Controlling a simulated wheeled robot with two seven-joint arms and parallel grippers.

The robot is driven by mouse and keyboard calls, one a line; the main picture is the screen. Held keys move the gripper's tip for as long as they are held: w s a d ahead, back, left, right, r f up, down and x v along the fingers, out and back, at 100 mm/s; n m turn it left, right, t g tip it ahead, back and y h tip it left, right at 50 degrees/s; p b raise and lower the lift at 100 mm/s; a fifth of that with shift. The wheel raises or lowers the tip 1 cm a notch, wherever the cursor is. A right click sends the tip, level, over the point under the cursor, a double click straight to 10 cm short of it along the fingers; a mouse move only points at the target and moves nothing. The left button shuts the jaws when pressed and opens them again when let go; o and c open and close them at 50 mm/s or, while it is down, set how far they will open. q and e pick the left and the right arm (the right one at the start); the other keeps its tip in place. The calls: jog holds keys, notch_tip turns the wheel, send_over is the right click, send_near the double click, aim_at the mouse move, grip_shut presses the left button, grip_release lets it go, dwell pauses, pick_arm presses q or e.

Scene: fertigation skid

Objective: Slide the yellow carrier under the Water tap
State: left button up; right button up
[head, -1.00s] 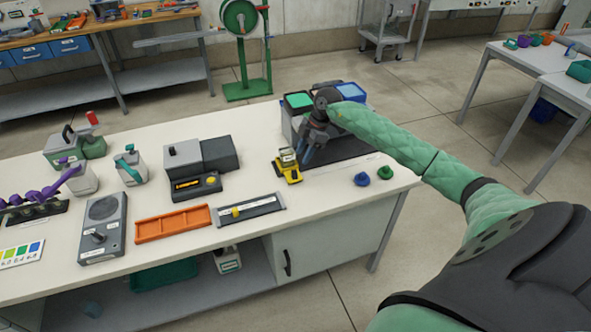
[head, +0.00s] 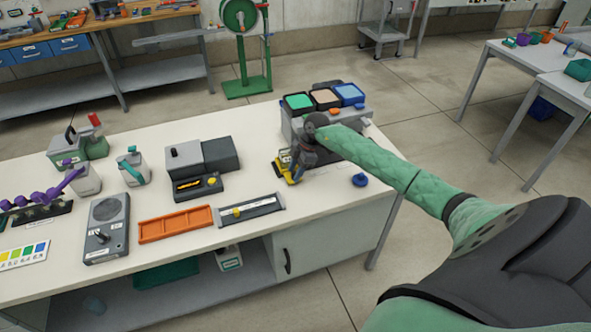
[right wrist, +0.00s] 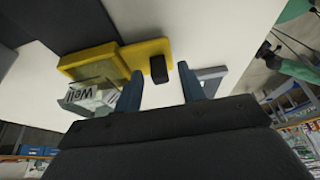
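The yellow carrier (head: 280,168) stands on the white bench in front of the tap unit (head: 361,115), partly hidden by my right gripper. In the right wrist view the carrier (right wrist: 146,53) has a flat yellow arm with a black upright knob (right wrist: 158,68), and a clear jar labelled "Well" (right wrist: 90,95) sits at its left part. My right gripper (right wrist: 160,88) is open, its two fingers apart on either side of the knob's line, with a gap visible. The unit has green, beige and blue tops; I cannot read which is Water. My left gripper is not in view.
A dark grey box device (head: 205,158) stands left of the carrier. An orange tray (head: 175,224) and a grey tray with a yellow knob (head: 250,208) lie in front. A blue knob piece (head: 360,180) lies to the right. The bench's right front is mostly clear.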

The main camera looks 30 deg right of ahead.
grip_shut()
jog(key=shift+d, duration=0.1)
